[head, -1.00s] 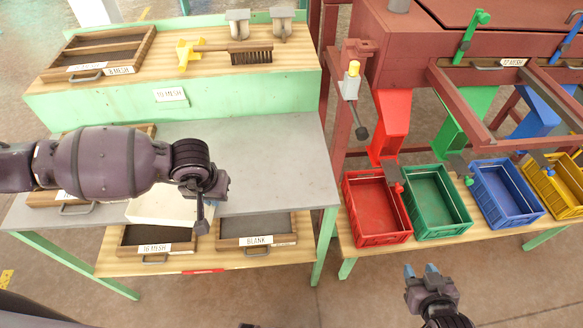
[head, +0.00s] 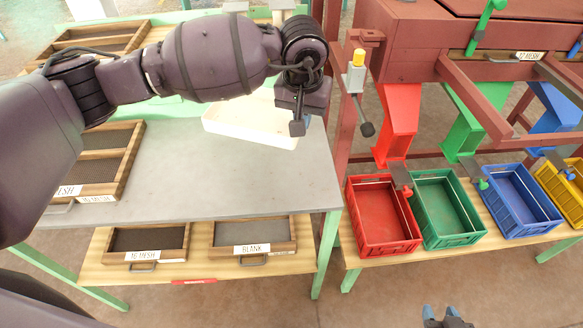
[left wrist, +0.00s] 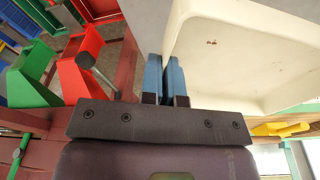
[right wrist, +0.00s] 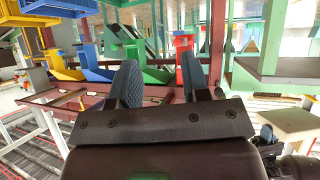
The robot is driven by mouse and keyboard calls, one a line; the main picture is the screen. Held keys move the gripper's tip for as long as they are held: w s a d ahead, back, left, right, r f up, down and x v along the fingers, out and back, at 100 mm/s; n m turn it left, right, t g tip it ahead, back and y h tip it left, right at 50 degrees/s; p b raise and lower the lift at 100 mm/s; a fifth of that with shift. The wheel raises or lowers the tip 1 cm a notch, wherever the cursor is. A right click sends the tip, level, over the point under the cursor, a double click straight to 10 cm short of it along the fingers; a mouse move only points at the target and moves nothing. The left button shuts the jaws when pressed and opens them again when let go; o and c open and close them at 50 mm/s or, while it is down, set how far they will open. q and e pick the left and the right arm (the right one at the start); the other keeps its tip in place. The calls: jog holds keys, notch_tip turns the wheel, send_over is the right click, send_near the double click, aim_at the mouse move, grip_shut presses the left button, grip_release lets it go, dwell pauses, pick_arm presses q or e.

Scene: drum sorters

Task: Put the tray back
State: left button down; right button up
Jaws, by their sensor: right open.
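The cream-white tray (head: 235,122) is over the back right of the grey bench top, beside the green raised shelf. Part of it is hidden behind my left arm. My left gripper (head: 302,125) is at the tray's right end, with its fingers close together on the tray's wall. In the left wrist view the tray (left wrist: 240,55) fills the right side, its edge at the blue fingers (left wrist: 166,80). I cannot tell whether the tray touches the bench. My right gripper (head: 441,314) is low at the bottom edge; its fingers (right wrist: 160,85) are apart and empty.
The grey bench top (head: 200,185) is clear in front. Sieve drawers labelled 16 MESH (head: 145,243) and BLANK (head: 252,235) sit on the lower shelf. Red (head: 383,245), green (head: 450,235) and blue (head: 515,230) bins stand right, below the red machine frame.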

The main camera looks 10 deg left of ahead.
aim_at(301, 177)
pick_arm(q)
notch_tip(301, 177, down, 16)
jog(key=shift+f, duration=0.1)
dwell(0.5)
jog(key=c, duration=1.8)
grip_release()
jog(key=shift+f+b, duration=0.15)
jog(key=shift+b, duration=0.2)
jog(key=o, duration=0.4)
jog(key=shift+o, duration=0.2)
jog(key=r, duration=0.4)
jog(key=s+r, duration=0.1)
jog(key=r, duration=0.7)
jog(key=shift+s+a+r+p, duration=0.1)
jog(key=shift+s+r+p, duration=0.05)
jog(key=shift+s+p, duration=0.2)
jog(key=shift+s, duration=0.1)
